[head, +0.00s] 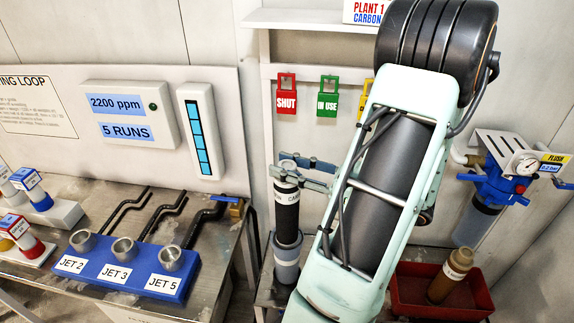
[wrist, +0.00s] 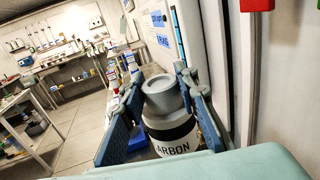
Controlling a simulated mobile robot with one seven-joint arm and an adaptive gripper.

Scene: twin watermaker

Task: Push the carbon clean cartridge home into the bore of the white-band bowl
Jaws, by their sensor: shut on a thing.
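The carbon clean cartridge (head: 287,212) is a black upright cylinder with a white lettered band near its top. My gripper (head: 283,169) is shut on its top end from the right. In the wrist view the cartridge's grey cap (wrist: 162,94) and the band ending in "ARBON" sit between the two fingers of my gripper (wrist: 158,84). A grey bowl (head: 287,266) stands directly below the cartridge in the head view. The cartridge's lower end meets the bowl's mouth, and how deep it sits is hidden.
My arm hides much of the bench right of the bowl. A red tray (head: 412,292) with a brown cartridge (head: 450,275) stands at the right. A blue jet block (head: 125,268) is at the left. Red (head: 287,95) and green (head: 328,98) tags hang behind.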

